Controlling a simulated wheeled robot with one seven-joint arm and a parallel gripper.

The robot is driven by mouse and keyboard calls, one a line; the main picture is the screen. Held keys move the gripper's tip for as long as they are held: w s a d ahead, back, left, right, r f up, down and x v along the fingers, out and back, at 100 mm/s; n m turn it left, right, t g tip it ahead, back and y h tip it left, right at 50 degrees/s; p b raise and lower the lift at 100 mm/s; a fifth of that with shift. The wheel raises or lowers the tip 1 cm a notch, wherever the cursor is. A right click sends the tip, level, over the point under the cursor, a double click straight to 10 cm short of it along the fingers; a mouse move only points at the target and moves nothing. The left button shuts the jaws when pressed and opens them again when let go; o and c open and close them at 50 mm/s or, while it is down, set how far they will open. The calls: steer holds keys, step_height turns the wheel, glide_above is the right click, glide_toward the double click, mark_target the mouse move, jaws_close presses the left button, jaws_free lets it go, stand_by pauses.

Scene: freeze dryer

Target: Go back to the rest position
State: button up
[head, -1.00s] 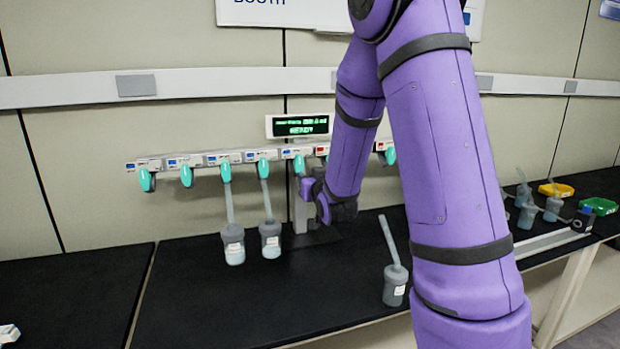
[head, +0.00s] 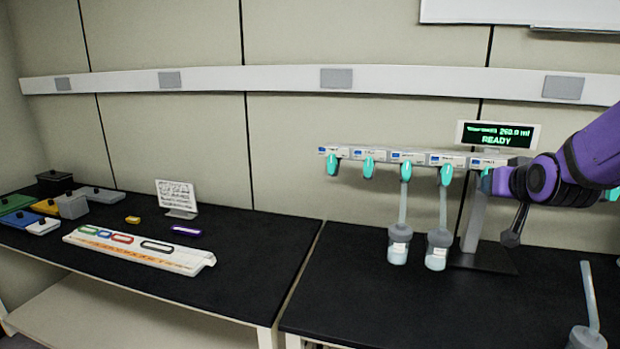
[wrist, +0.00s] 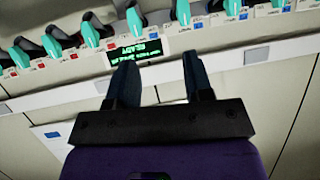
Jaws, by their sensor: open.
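My gripper (wrist: 163,80) shows in the wrist view with its two dark fingers apart and nothing between them. Beyond the fingertips are the green-lit display (wrist: 135,52) and the row of teal valves, seen tilted and upside down. In the head view my purple arm reaches in from the right edge, and its end is in front of the manifold, just right of and below the display (head: 498,136). The fingers are hard to make out there. The display reads READY.
Two flasks (head: 397,250) (head: 438,254) hang by tubes under the valves. Another flask (head: 586,338) with a tilted tube stands at the lower right. The left bench holds a white rack (head: 140,252) with colored rings, a sign (head: 177,198) and several boxes. The near left bench surface is clear.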

steer(key=s+a+r+n+g+y, duration=0.1)
steer(key=s+a+g, duration=0.2)
steer(key=s, duration=1)
steer(key=s+a+r+n+g+y, duration=0.1)
steer(key=s+a+g, duration=0.3)
steer(key=s, duration=0.9)
steer(key=shift+s+a+r+n, duration=0.3)
steer(key=shift+s+a+r, duration=0.1)
steer(key=shift+a+r, duration=0.35)
